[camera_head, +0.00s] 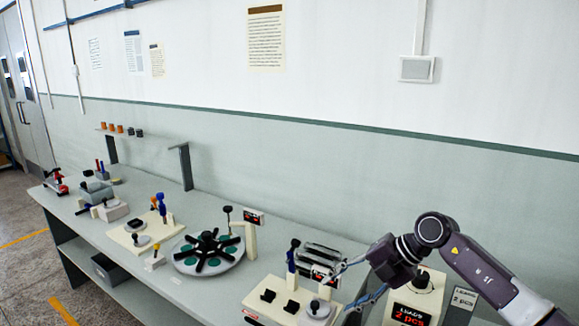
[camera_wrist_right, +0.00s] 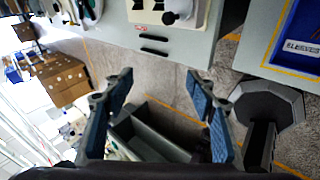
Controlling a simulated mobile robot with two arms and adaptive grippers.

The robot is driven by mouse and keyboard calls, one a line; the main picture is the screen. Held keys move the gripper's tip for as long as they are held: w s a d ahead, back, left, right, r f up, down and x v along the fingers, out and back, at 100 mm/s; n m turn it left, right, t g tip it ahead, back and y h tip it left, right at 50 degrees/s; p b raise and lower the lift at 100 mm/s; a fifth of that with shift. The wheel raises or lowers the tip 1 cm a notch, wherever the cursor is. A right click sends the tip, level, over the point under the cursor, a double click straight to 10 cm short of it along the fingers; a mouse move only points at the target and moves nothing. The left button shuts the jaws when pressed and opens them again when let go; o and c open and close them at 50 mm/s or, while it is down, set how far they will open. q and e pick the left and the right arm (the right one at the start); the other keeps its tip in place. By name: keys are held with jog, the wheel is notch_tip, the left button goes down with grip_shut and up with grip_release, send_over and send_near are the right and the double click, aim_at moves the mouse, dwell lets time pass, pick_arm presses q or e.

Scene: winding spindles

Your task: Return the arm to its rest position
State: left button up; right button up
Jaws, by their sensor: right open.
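My right arm (camera_head: 485,272) comes in from the right edge of the head view. Its gripper (camera_head: 345,287) is over the right end of the workbench, pointing left. In the right wrist view the two blue-padded fingers of the right gripper (camera_wrist_right: 160,115) stand wide apart with nothing between them. Behind them are the floor and a grey bin (camera_wrist_right: 150,135). My left gripper is not in view.
The long grey workbench (camera_head: 185,290) carries a round turntable (camera_head: 208,252) with black arms, a cream fixture (camera_head: 262,305) and a box with a red display (camera_head: 415,300). These stand close to the right gripper. A blue tray (camera_wrist_right: 300,35) shows in the wrist view.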

jog(key=s+a+r+m+t+y, duration=0.3)
jog(key=a+r+t+y, duration=0.5)
jog(key=a, duration=0.8)
jog(key=w+d+m+t+h, duration=0.1)
jog(key=d+m+t+h, duration=0.85)
jog(key=d+m, duration=0.55)
jog(key=s+d+f+m+g+h, duration=0.3)
jog(key=f+m, duration=0.1)
jog(key=f, duration=0.3)
jog(key=s+d+f+m+g+h, duration=0.2)
jog(key=s+d+f+m+h, duration=0.15)
jog(key=f, duration=0.25)
jog(key=s+d+f+m+g, duration=0.1)
jog(key=s+f+g, duration=0.6)
jog(key=s, duration=0.7)
jog(key=s+d+f+m+g, duration=0.1)
jog(key=s+f+g, duration=0.4)
jog(key=s+f, duration=0.7)
jog(key=s+f+b, duration=0.1)
jog(key=s+f, duration=0.1)
jog(key=f, duration=1)
jog(key=s+f+b, duration=0.2)
jog(key=f, duration=1.1)
jog(key=s+d+f+g+b, duration=0.1)
jog(key=s+d+f+g, duration=0.1)
jog(key=s+f, duration=1.5)
notch_tip(320, 180, down, 2)
jog(key=shift+d+b, duration=0.35)
jog(key=shift+d, duration=0.35)
